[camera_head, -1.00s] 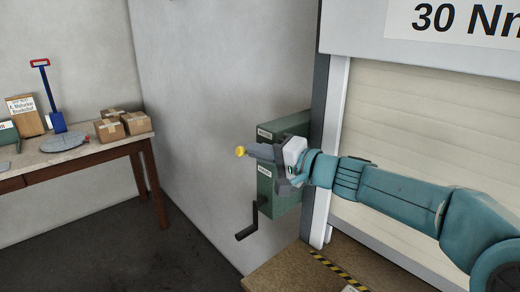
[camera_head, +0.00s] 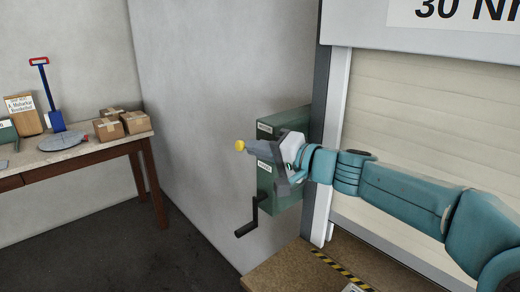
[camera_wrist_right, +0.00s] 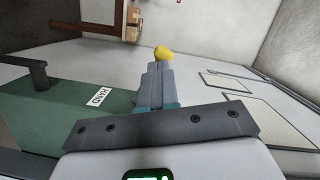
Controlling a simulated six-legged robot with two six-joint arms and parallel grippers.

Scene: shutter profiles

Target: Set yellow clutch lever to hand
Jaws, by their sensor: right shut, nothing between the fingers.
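The yellow knob (camera_head: 240,146) of the clutch lever stands out to the left of the green drive box (camera_head: 282,195). Most of its lever is hidden behind my gripper. My right gripper (camera_head: 253,149) is shut with nothing between the fingers, its tips close beside the knob. In the right wrist view the yellow knob (camera_wrist_right: 163,53) shows just beyond the fingertips (camera_wrist_right: 156,68); I cannot tell whether they touch. A label on the green box (camera_wrist_right: 98,97) reads HAND there. My left gripper is not in view.
A black crank handle (camera_head: 246,226) hangs below the box. The roller shutter (camera_head: 410,130) stands at the right. A bench (camera_head: 65,160) with cartons and a blue shovel is at the left. A brown platform (camera_head: 290,272) with a striped edge lies below.

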